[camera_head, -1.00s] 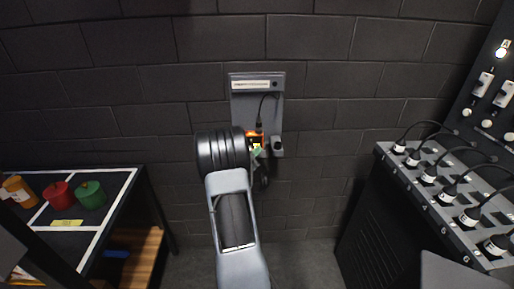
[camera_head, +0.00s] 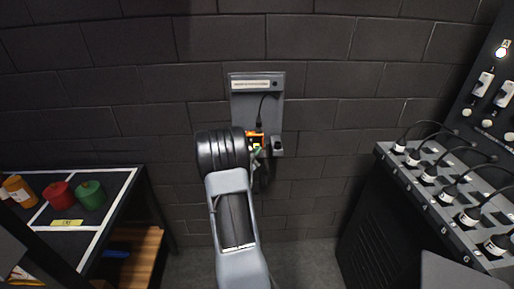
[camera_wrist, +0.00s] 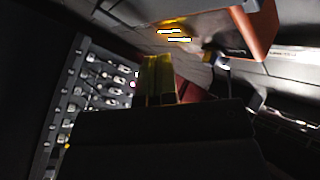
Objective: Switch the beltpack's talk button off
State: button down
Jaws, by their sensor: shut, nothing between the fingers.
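The beltpack (camera_head: 255,135) is a small orange box on the grey wall panel, partly hidden behind my arm. Its orange casing also shows at the upper right of the wrist view (camera_wrist: 252,36). I cannot make out the talk button or whether it is lit. My gripper (camera_wrist: 158,62) shows in the wrist view as two yellowish fingers pressed together, with nothing between them. The fingertips appear apart from the casing, to its left in that view. In the head view the gripper is at the beltpack, mostly hidden by my wrist, so contact cannot be told.
The grey wall panel (camera_head: 241,103) has a cable running down to the beltpack. At right stands a console (camera_head: 408,180) with several cabled plugs. At left a shelf unit (camera_head: 121,200) holds orange, red and green containers. Floor between them is clear.

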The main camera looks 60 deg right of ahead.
jog(key=shift+w+d, duration=0.1)
jog(key=shift+w+d+b, duration=0.2)
jog(key=shift+d+b, duration=0.05)
jog(key=shift+b, duration=0.05)
jog(key=shift+w+d, duration=0.1)
dwell(0.6)
jog(key=shift+s+a+b, duration=0.4)
jog(key=shift+a+b, duration=0.05)
jog(key=shift+a, duration=0.05)
jog(key=shift+a, duration=0.1)
jog(key=shift+s+a+b, duration=0.4)
jog(key=shift+s+a, duration=0.5)
jog(key=shift+a, duration=0.3)
jog(key=shift+s+a+b, duration=0.35)
jog(key=shift+s+a, duration=0.5)
jog(key=shift+a, duration=0.3)
